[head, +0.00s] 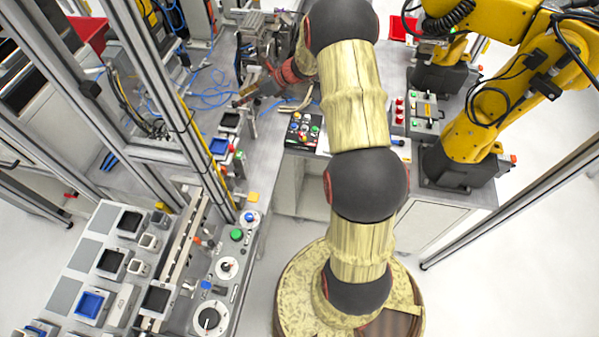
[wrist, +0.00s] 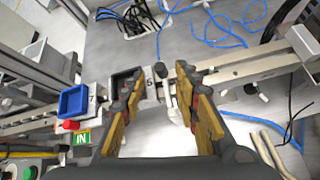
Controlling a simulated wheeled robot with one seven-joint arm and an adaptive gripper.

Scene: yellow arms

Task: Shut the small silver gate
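My gripper (wrist: 158,78) is open in the wrist view, its two yellow-and-dark fingers spread apart with nothing held between them.
A silver rail (wrist: 225,78) crosses the wrist view. A blue tray (wrist: 74,101) sits at its left, and blue hoses (wrist: 215,32) lie behind. In the head view, a button panel (head: 303,131) stands near my arm and a yellow robot arm (head: 480,115) at right.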

